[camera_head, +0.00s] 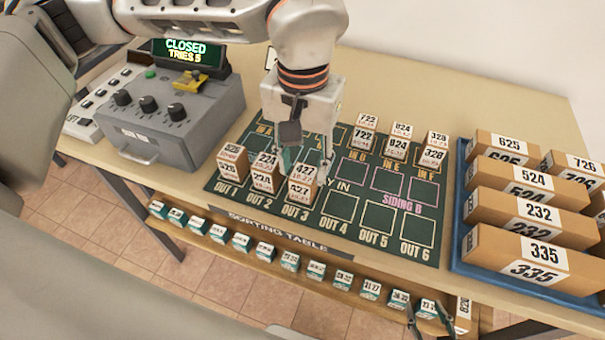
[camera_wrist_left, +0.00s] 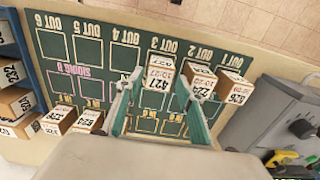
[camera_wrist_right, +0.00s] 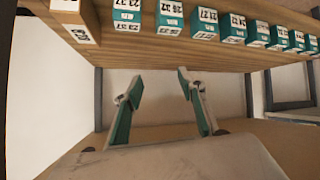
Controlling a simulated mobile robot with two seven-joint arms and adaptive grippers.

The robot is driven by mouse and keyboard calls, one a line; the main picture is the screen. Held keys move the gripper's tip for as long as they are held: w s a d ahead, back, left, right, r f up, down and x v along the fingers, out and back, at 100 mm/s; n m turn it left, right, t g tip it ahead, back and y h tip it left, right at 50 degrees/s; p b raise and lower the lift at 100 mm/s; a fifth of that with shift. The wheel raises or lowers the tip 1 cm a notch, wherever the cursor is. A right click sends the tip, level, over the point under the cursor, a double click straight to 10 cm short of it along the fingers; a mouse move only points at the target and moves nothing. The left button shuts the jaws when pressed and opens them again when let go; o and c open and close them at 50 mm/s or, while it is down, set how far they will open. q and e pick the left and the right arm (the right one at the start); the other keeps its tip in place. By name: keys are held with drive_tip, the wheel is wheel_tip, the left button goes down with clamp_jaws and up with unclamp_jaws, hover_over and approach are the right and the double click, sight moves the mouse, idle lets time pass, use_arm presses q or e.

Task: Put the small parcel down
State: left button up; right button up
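A small parcel labelled 427 (camera_head: 301,184) stands on the green sorting mat (camera_head: 339,214) at OUT 3. It also shows in the left wrist view (camera_wrist_left: 157,88), at the fingertips. My left gripper (camera_head: 304,165) is above and behind this parcel, pointing down. Its fingers (camera_wrist_left: 161,78) are spread wide, one to each side of the parcel's far end; contact is not clear. My right gripper (camera_head: 431,324) is low at the table's front edge, below the sorting table. In the right wrist view it is open and empty (camera_wrist_right: 158,76).
Parcels 224 (camera_head: 265,171) and 526 or similar (camera_head: 231,163) stand close left at OUT 2 and OUT 1. Several parcels stand at the back. A blue tray (camera_head: 456,235) holds larger boxes. A grey control box (camera_head: 170,120) is left. OUT 4 to OUT 6 are clear.

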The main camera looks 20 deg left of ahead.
sight(303, 176)
use_arm(q)
wheel_tip(303, 176, up, 8)
drive_tip(key=shift+f+p, duration=0.1)
drive_tip(key=shift+p, duration=0.2)
idle(0.3)
